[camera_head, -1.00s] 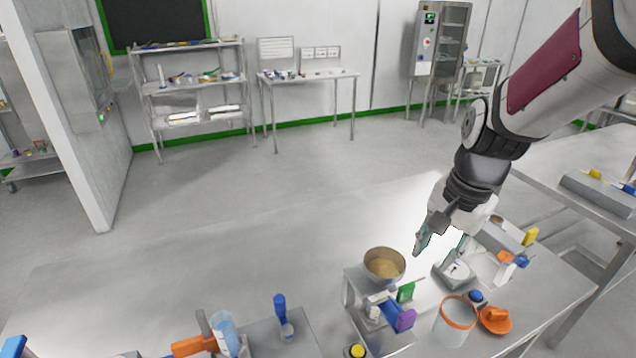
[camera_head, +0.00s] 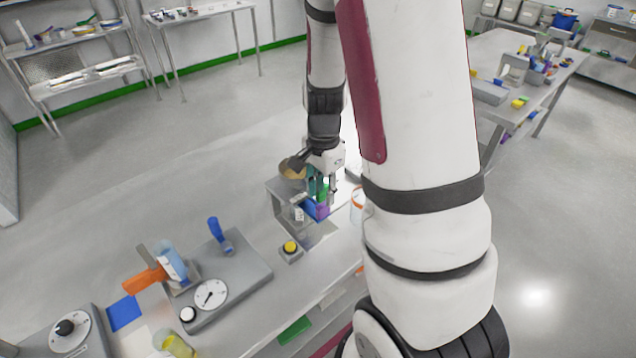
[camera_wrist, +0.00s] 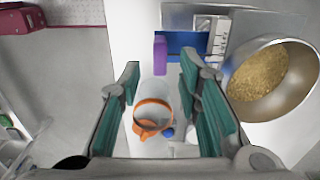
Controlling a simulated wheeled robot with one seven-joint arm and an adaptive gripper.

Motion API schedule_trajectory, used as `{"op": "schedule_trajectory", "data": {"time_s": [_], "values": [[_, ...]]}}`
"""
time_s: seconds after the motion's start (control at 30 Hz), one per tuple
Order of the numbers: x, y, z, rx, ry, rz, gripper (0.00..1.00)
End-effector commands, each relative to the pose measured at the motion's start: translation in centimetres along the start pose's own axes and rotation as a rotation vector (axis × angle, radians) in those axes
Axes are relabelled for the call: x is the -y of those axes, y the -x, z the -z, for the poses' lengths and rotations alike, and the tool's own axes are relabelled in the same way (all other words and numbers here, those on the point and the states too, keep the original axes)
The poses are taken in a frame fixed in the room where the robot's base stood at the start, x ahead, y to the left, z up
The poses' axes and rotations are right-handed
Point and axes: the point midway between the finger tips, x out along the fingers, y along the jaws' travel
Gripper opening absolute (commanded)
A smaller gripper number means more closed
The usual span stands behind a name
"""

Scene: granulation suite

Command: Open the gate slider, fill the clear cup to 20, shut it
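The hopper bowl (camera_head: 292,169) of tan granules stands on a grey stand. Under it is the blue gate slider (camera_head: 310,208) with a purple handle (camera_head: 321,212). In the wrist view the granules (camera_wrist: 262,78) are at right, with the purple handle (camera_wrist: 160,54) just beyond my fingertips. My gripper (camera_head: 324,190) is open and empty, pointing down above the handle; contact cannot be told. The clear cup (camera_wrist: 154,97) with an orange rim shows between and below my fingers, apart from them. In the head view its rim (camera_head: 357,196) is mostly hidden by my arm.
A yellow button (camera_head: 291,246) stands in front of the stand. At left, a dial unit (camera_head: 210,293) and a blue-handled tool (camera_head: 219,236) share a grey base beside an orange handle (camera_head: 143,281). The table's back left is clear.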

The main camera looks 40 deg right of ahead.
Motion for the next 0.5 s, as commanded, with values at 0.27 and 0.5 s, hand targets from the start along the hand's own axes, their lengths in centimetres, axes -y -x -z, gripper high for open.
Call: {"op": "schedule_trajectory", "data": {"time_s": [0.27,0.5], "values": [[0.1,-3.3,0.0,0.001,0.000,-0.001,0.32],[0.1,-5.5,0.0,0.000,-0.001,0.000,0.32]]}}
